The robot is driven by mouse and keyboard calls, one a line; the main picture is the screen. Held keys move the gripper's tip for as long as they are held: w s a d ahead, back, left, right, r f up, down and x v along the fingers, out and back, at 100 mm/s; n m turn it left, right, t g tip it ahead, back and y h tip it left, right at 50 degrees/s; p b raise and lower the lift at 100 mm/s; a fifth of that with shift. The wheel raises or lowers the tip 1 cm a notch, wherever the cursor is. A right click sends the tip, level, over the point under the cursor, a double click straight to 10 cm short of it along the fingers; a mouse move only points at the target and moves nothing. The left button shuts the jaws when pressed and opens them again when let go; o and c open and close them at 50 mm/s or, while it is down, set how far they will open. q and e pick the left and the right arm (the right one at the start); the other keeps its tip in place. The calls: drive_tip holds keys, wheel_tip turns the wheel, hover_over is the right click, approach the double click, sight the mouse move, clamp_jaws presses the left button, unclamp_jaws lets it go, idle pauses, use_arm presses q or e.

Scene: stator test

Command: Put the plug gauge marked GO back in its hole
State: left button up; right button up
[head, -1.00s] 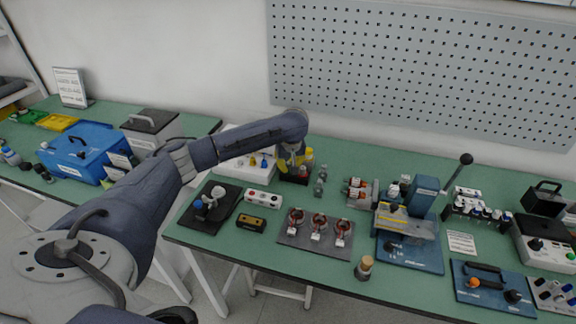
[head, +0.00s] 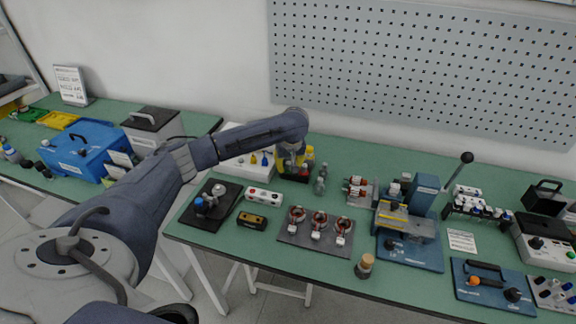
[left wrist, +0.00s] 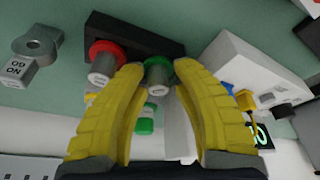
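The plug gauge with the green ring (left wrist: 158,74) stands at a black holder (left wrist: 135,35) in the left wrist view. It seems to sit in the holder's hole, though its lower end is hidden. Its GO marking is not readable. My left gripper (left wrist: 159,70) has its yellow fingers close on both sides of this gauge and looks shut on it. A second gauge with a red ring (left wrist: 104,63) stands in the same holder beside it. In the head view my left gripper (head: 301,158) is over the holder (head: 294,178), partly hiding it. My right gripper is out of view.
A white box with coloured parts (head: 247,167) stands on the holder's other side. The copper-coil plate (head: 295,239) and blue press (head: 408,253) stand nearer the front.

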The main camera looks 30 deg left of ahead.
use_arm(q)
drive_tip(key=v, duration=1.2)
drive_tip(key=shift+w, duration=0.1)
idle(0.4)
